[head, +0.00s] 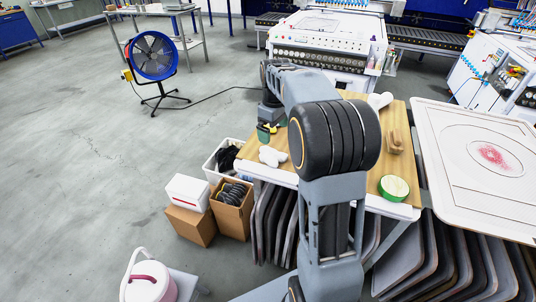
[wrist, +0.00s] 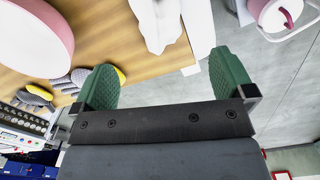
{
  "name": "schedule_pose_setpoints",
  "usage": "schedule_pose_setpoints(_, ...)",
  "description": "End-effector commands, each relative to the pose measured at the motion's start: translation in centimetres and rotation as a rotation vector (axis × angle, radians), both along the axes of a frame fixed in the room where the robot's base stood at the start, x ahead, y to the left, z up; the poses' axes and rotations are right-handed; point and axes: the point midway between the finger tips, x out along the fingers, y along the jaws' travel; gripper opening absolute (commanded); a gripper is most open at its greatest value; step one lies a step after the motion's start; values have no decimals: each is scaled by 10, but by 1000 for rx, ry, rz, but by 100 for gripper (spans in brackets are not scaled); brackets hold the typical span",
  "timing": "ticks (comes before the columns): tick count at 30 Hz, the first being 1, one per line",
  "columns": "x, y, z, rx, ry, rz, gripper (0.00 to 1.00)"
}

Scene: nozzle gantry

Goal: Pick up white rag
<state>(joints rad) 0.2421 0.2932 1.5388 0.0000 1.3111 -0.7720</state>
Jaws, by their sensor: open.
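A crumpled white rag (head: 272,156) lies on the left front part of the wooden-topped table (head: 405,150). A white cloth-like shape, apparently the rag, also shows in the wrist view (wrist: 157,24), at the top between the finger lines and beyond the fingertips. My gripper (head: 270,131) hangs just behind the rag in the head view. In the wrist view my gripper (wrist: 164,80) has its two green fingers wide apart with nothing between them. It does not touch the rag in either view. My arm hides the middle of the table.
Grey-and-yellow gloves (wrist: 75,82) and a pink round object (wrist: 32,35) lie near the gripper. A green-edged roll (head: 394,188), a wooden brush-like item (head: 395,140) and another white object (head: 380,101) are on the table. A white bin (head: 212,165) stands left.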

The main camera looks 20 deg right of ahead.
Motion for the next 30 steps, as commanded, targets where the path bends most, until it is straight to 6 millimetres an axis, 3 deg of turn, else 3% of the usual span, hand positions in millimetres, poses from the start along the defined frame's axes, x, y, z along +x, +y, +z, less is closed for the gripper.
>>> schedule_pose_setpoints(3, -1, -4, -24, 0, 4, -9, 100)
schedule_pose_setpoints(9, -2, -7, -52, 0, 1, -15, 100)
schedule_pose_setpoints(17, -1, -5, -66, 0, 1, -12, 100)
schedule_pose_setpoints(30, 2, -2, -113, 0, 0, -10, 100)
